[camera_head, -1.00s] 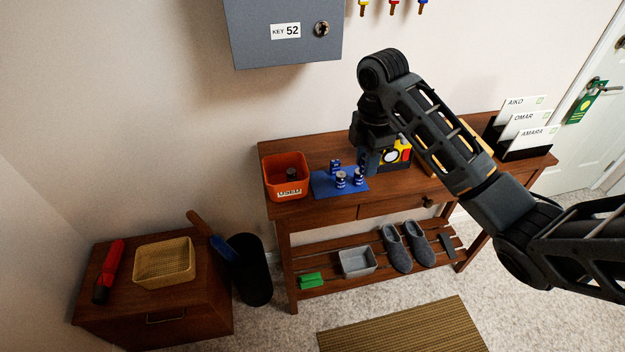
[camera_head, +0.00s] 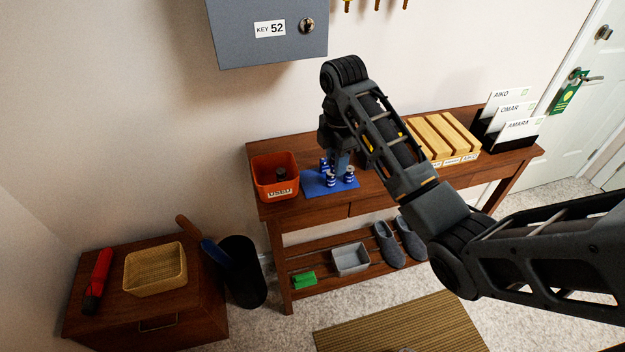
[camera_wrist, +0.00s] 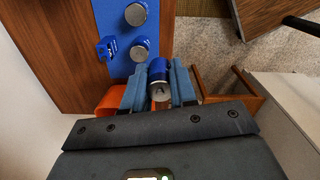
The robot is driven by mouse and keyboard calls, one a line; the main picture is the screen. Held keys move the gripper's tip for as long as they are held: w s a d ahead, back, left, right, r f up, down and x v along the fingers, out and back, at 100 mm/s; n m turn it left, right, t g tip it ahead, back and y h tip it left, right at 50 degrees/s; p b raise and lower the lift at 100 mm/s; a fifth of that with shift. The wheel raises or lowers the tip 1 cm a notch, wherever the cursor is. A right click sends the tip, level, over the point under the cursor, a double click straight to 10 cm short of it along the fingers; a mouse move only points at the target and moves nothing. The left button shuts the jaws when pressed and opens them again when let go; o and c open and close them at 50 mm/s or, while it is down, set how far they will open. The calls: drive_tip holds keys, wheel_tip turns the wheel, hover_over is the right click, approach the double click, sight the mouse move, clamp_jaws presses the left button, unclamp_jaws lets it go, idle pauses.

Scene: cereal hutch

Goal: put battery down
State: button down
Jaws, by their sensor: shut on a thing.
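Whether the battery touches anything below is unclear. Two other batteries stand on the mat, a near one (camera_head: 331,181) and a right one (camera_head: 349,176). A small blue item (camera_wrist: 107,47) is beside them. The orange bin (camera_head: 272,187), left of the mat, holds a dark cylinder (camera_head: 280,174).
A slotted wooden rack (camera_head: 442,135) and a name-card holder (camera_head: 510,125) stand to the right. A grey key box (camera_head: 268,35) hangs above. The lower shelf holds a grey tray (camera_head: 350,258) and slippers (camera_head: 388,245). My arm hides part of the tabletop.

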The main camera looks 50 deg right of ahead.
drive_tip(key=b, duration=0.3)
hover_over(313, 188)
wheel_tip(313, 188, down, 4)
drive_tip(key=shift+r, duration=0.2)
drive_tip(key=shift+a+f+p, duration=0.1)
drive_tip(key=shift+f+p, duration=0.3)
drive_tip(key=shift+f, duration=1.6)
drive_tip(key=shift+f, duration=0.15)
drive_tip(key=c, duration=0.9)
unclamp_jaws()
